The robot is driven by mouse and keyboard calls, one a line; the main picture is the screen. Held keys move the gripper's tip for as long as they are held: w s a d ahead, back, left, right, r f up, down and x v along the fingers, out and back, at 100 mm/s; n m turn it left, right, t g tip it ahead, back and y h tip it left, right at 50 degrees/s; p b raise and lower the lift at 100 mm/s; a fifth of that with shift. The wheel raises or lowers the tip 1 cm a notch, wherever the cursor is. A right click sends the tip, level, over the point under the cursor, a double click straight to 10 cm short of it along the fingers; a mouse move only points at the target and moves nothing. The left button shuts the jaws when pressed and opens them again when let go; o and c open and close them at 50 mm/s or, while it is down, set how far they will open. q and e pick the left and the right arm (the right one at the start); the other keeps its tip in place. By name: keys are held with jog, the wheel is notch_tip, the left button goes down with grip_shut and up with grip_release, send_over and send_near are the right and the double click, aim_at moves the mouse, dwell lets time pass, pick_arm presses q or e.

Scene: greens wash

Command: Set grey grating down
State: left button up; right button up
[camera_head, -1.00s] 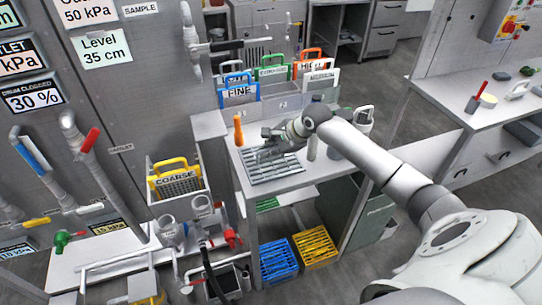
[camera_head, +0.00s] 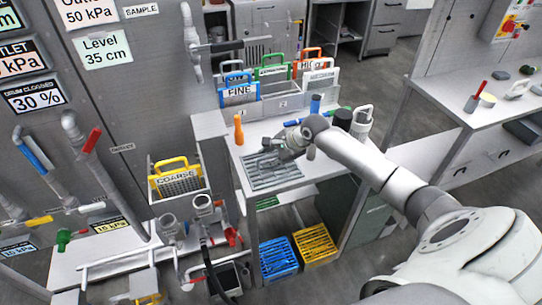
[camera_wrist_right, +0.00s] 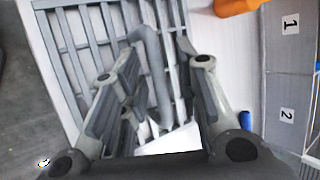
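The grey grating (camera_head: 275,180) lies flat on the white bench (camera_head: 235,152), beside an orange bottle (camera_head: 239,132). In the right wrist view the grating's bars (camera_wrist_right: 85,40) fill the upper left. Its upright grey handle (camera_wrist_right: 150,65) stands between the fingers of my right gripper (camera_wrist_right: 158,52). These fingers are apart, with a visible gap between the handle and the right finger. In the head view my right gripper (camera_head: 268,152) is low over the grating, hiding part of it. My left gripper is in neither view.
A rack with blue FINE (camera_head: 238,92), green, orange and grey MEDIUM (camera_head: 320,80) screens stands behind. A yellow COARSE screen (camera_head: 175,180) sits in a holder at left. Black-topped (camera_head: 343,117) and white (camera_head: 363,120) containers stand right of the gripper. Blue and yellow crates (camera_head: 278,260) are below.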

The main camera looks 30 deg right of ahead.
jog(key=b+v, duration=0.1)
jog(key=v, duration=1.1)
jog(key=shift+r, duration=0.1)
